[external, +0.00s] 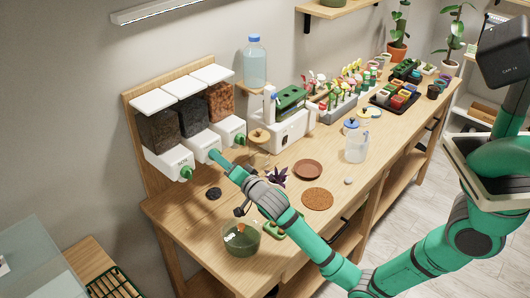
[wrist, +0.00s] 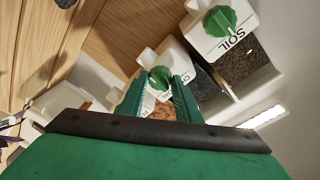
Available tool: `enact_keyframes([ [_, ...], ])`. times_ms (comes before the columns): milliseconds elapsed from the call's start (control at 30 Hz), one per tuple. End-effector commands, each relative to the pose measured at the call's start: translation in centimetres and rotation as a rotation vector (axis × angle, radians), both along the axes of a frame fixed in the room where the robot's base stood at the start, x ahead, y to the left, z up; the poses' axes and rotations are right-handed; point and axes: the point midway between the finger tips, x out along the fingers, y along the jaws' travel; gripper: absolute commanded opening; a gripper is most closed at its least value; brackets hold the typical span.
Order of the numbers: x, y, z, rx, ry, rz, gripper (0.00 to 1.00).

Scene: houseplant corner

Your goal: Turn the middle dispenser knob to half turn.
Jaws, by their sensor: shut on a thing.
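The dispenser unit stands against the wall at the left in the external view, with three hoppers side by side. The middle dispenser (external: 205,146) holds dark grey material. Its green knob (wrist: 160,78) shows in the wrist view between my finger tips; in the external view my gripper hides it. My gripper (external: 216,157) reaches the front of the middle dispenser and is shut on this knob. In the wrist view the green fingers of my gripper (wrist: 157,95) lie on either side of the knob. The exact angle of the knob is hard to read.
The soil dispenser knob (external: 186,173) is close on the left, and the right dispenser knob (external: 239,139) is close on the right. A dark round piece (external: 214,193) lies on the bench before the dispensers.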

Motion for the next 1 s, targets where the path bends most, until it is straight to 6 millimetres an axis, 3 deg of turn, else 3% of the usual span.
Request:
enact_keyframes([
  [133, -0.1, 0.1, -0.1, -0.001, 0.0, 0.002, 0.08],
  [167, -0.1, 0.1, -0.1, -0.001, 0.0, 0.002, 0.37],
  [200, -0.1, 0.1, -0.1, -0.001, 0.0, 0.002, 0.47],
  [233, -0.1, 0.1, 0.0, -0.001, 0.0, 0.002, 0.48],
  [633, -0.6, -0.4, -0.1, -0.002, -0.001, 0.001, 0.48],
  [1000, -5.8, -4.3, -0.1, -0.002, -0.001, 0.002, 0.48],
])
